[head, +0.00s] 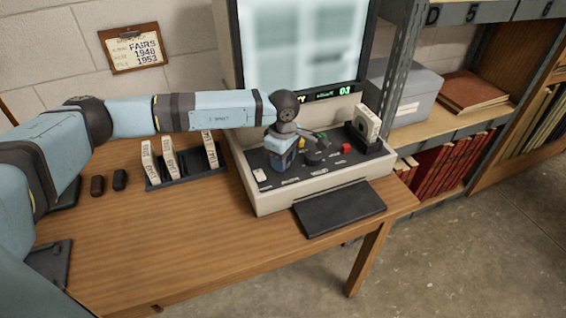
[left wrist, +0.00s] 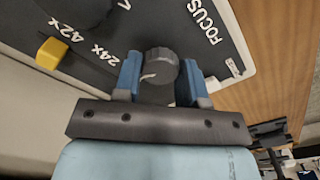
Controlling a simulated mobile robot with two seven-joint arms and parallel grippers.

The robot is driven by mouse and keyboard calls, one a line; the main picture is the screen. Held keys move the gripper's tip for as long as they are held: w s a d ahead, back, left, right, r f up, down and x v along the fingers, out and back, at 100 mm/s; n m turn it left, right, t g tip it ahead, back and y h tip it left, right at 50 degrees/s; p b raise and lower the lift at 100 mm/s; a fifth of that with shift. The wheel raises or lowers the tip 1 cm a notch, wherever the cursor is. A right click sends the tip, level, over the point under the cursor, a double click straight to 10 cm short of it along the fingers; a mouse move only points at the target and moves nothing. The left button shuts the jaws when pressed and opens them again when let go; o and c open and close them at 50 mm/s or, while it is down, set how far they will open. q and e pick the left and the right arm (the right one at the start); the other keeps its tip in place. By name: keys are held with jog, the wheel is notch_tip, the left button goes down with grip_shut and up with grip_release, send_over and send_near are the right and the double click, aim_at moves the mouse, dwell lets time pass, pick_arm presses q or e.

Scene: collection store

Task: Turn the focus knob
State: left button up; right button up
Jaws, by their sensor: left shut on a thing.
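The focus knob (left wrist: 161,64) is a dark grey ribbed knob with a white pointer mark, beside the printed word FOCUS on the dark control panel (left wrist: 85,25). My left gripper (left wrist: 158,78) has its two blue fingers on either side of the knob and is shut on it. In the head view my left gripper (head: 284,157) reaches down onto the panel of the microfilm reader (head: 262,200) and hides the knob. The reader's lit screen (head: 305,45) shows a blurred page. My right gripper is not in view.
A yellow lever tip (left wrist: 52,53) sits by the 42X and 24X marks. A red button (head: 346,148) and an upright film box (head: 367,122) are to the right. A rack of boxes (head: 185,178) stands left on the wooden desk (head: 190,240), whose front is clear.

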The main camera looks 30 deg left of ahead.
pick_arm(q)
jog(key=shift+f+m+b, duration=0.1)
jog(key=shift+m+b, duration=0.5)
jog(key=shift+m, duration=0.6)
jog(key=shift+m+b, duration=0.35)
jog(key=shift+m, duration=0.75)
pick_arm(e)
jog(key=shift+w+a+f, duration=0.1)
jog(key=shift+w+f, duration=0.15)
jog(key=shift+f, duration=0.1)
pick_arm(q)
jog(key=o, duration=0.9)
jog(key=shift+r, duration=0.25)
notch_tip(320, 180, up, 14)
jog(key=shift+f, duration=0.2)
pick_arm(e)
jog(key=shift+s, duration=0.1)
